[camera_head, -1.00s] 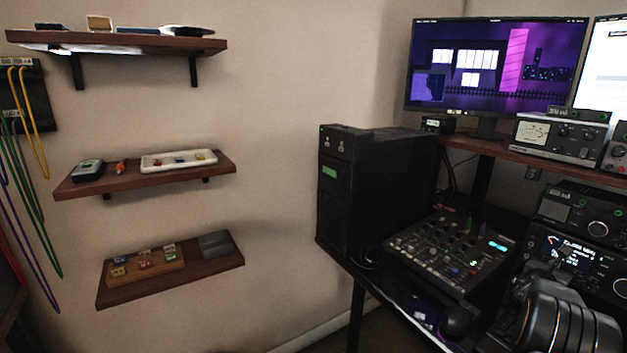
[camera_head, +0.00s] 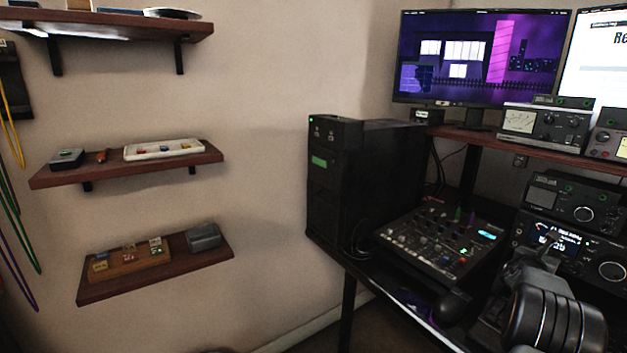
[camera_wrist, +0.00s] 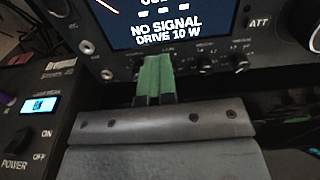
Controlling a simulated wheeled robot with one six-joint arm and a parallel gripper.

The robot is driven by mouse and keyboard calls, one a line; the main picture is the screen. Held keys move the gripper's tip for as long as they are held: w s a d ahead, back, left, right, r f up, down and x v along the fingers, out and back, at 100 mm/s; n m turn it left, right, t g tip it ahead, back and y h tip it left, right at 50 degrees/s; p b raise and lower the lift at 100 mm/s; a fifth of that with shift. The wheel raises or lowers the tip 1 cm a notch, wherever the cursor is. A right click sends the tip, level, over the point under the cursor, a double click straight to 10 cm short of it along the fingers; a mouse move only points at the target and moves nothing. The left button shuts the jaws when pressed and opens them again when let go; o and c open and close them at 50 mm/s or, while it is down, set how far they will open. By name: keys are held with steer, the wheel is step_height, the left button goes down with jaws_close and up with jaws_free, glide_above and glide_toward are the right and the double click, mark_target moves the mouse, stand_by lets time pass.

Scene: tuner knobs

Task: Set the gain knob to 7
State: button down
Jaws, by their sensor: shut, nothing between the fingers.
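In the wrist view my gripper (camera_wrist: 154,80) is shut, its green fingertips together just under the screen of a dark radio (camera_wrist: 105,62). Nothing shows between the fingers. A row of small dark knobs (camera_wrist: 238,66) runs along the radio's lower front, right of the fingertips. Their labels are too blurred to read, so I cannot tell which is the gain knob. The fingertips hide part of the row; contact cannot be told. The radio's screen (camera_wrist: 168,22) reads "NO SIGNAL" and "DRIVE 10 W". In the head view my arm (camera_head: 555,325) covers part of the radio (camera_head: 600,262).
A box with a POWER switch (camera_wrist: 35,145) and lit display stands close left of my gripper. In the head view a mixer (camera_head: 435,245) sits left of my arm, beside a black tower (camera_head: 360,180). Another unit (camera_head: 562,205) is on top of the radio. Wall shelves (camera_head: 130,163) are far left.

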steer(key=shift+s+d+r+b, duration=0.1)
steer(key=shift+s+d+b, duration=0.75)
steer(key=shift+b, duration=0.8)
steer(key=shift+a+r, duration=0.1)
steer(key=shift+r, duration=0.3)
steer(key=shift+s+f+b, duration=0.2)
steer(key=shift+f+b, duration=0.1)
steer(key=shift+b, duration=0.1)
steer(key=shift+s+a+f+m+g+b, duration=0.15)
steer(key=shift+s+f+b, duration=0.1)
steer(key=shift+s+b, duration=0.2)
steer(key=shift+s+a+f+m+g+b, duration=0.15)
steer(key=shift+s+f+b, duration=0.1)
steer(key=shift+s+b, duration=0.15)
steer(key=a, duration=0.3)
steer(key=shift+s+r+b, duration=0.15)
steer(key=shift+r+b, duration=0.15)
steer(key=shift+r, duration=0.1)
steer(key=shift+s+a+r, duration=0.1)
steer(key=shift+a, duration=0.6)
